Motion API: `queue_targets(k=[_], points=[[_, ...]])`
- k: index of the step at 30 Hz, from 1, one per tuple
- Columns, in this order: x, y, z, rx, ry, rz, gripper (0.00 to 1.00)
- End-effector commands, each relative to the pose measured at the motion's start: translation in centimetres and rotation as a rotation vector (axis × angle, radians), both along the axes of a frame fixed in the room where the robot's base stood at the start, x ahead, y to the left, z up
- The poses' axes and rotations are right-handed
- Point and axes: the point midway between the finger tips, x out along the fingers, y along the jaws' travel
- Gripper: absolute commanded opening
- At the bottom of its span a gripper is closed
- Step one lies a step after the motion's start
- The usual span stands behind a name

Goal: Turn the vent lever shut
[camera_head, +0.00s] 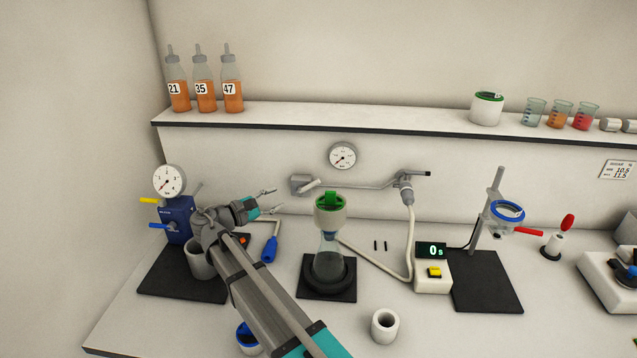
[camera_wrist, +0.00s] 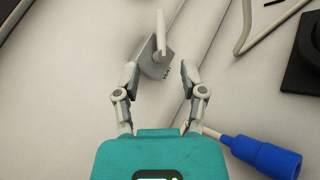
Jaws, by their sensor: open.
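A grey wall fitting (camera_head: 300,184) with a short pale lever (camera_head: 311,185) is on the back wall, left of a thin grey rod. In the wrist view, a grey block (camera_wrist: 154,62) with a pale lever (camera_wrist: 161,34) lies beyond the fingertips and looks like the same fitting. My gripper (camera_head: 273,201) is open and empty, left of the fitting and apart from it. It also shows in the wrist view (camera_wrist: 159,70). A blue unit (camera_head: 176,222) at left has a yellow lever (camera_head: 149,201) and a blue lever (camera_head: 160,226). No label marks which is the vent lever.
A flask (camera_head: 328,258) with a green-topped funnel stands right of my arm. A blue-handled tool (camera_head: 269,250) lies close below my gripper. A pale hose (camera_head: 411,235) hangs at right by a timer (camera_head: 433,270). Bottles stand on the shelf (camera_head: 330,118) above.

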Motion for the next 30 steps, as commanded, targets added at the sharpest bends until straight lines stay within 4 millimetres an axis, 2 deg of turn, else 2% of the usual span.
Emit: queue_targets(k=[14, 20, 30], points=[[0.5, -0.7, 0.0, 0.000, 0.000, -0.003, 0.54], [1.7, -2.1, 0.0, 0.000, 0.000, -0.004, 0.54], [4.8, -5.9, 0.0, 0.000, 0.000, -0.005, 0.54]])
